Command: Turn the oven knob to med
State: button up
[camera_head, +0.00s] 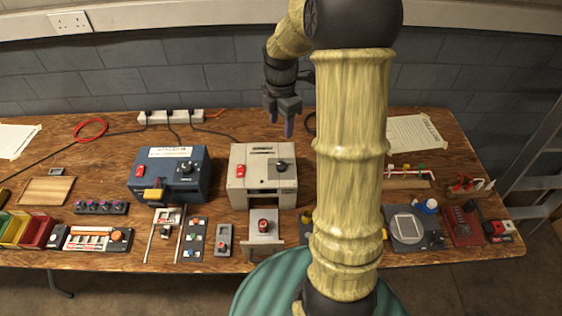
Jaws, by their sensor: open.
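A beige box (240,188) that looks like the oven stands mid-table, with a dark slot low in its front. A black round knob (281,167) sits on its upper right, and a red switch (241,171) is on its left. The knob's marks are too small to read, so I cannot tell its setting. My gripper (284,124) points down, above and behind the box, apart from the knob. It is open and empty, though the gap between its fingers is hard to see.
A blue box (141,181) with a dial and yellow handle stands to the left. Small devices line the front edge. A white power strip (171,117) is behind. My arm hides the table right of the box.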

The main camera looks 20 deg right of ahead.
aim_at(281, 165)
jog(key=shift+f, duration=0.1)
notch_tip(281, 165, down, 17)
jog(key=shift+f+p, duration=0.15)
jog(key=shift+p, duration=0.7)
jog(key=shift+c, duration=0.2)
jog(key=c, duration=0.9)
